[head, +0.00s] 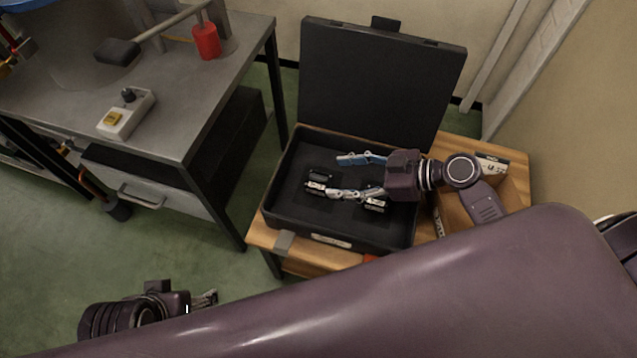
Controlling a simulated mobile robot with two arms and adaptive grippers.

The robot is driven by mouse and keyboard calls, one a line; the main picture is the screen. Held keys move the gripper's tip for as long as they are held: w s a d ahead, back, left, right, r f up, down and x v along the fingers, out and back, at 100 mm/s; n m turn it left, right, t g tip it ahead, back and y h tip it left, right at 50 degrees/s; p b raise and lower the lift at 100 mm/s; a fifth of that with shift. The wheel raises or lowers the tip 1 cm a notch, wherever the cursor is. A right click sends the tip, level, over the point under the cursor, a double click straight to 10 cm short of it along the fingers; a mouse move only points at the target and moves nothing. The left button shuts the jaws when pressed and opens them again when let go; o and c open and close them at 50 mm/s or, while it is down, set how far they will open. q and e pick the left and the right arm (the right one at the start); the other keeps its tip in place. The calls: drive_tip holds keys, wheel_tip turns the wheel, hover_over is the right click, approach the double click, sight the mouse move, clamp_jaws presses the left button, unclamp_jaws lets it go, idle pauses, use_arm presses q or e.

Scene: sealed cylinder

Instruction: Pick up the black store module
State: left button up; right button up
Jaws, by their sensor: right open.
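An open black case (283,185) lies on a wooden table. In it are two small black modules with pale parts: one module (317,181) at the left middle, and another module (375,206) at the lower right, partly hidden by a finger. I cannot tell which is the store module. My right gripper (340,176) is open over the case, with its fingers pointing left and the left module close to the lower fingertip. I cannot tell whether they touch. My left gripper (209,298) is at the lower left, away from the case; its finger opening is unclear.
The case lid (375,90) stands upright at the back. A grey metal bench (170,110) at the left carries a control box (127,115) and a red cylinder (206,42). The wooden table (455,150) extends right of the case. Green floor lies free between bench and table.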

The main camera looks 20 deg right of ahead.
sight(327, 179)
drive_tip(key=x, duration=0.5)
drive_tip(key=shift+s+a+f, duration=0.1)
drive_tip(key=shift+a+f, duration=0.05)
drive_tip(key=shift+c, duration=0.6)
drive_tip(key=c, duration=1.3)
